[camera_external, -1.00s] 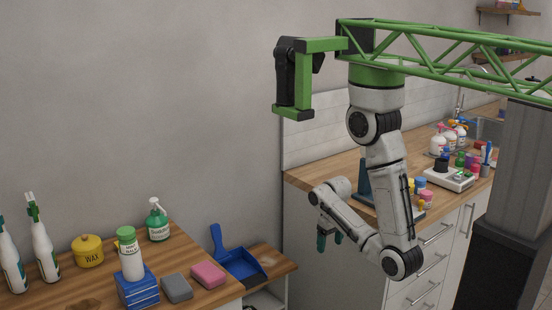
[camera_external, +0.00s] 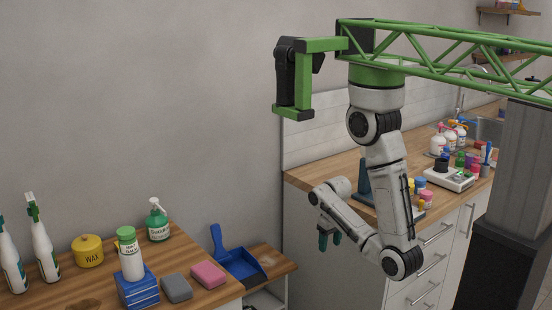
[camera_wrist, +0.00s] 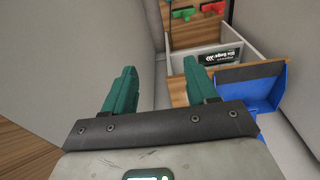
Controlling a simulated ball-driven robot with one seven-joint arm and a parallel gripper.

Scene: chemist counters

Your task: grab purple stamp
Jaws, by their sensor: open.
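I cannot make out a purple stamp for certain in either view. A small purple item (camera_external: 473,158) stands among the coloured jars on the right counter, too small to tell what it is. My gripper (camera_external: 330,242) hangs at the left front of that counter, pointing down, well away from the jars. In the wrist view my gripper (camera_wrist: 160,66) shows two teal fingers spread apart with nothing between them.
The left counter holds a yellow wax tin (camera_external: 88,251), a pink sponge (camera_external: 208,274) and a grey sponge (camera_external: 176,288). A blue dustpan (camera_external: 240,264) lies on a low shelf between the counters. A white scale (camera_external: 448,178) stands on the right counter (camera_external: 308,179).

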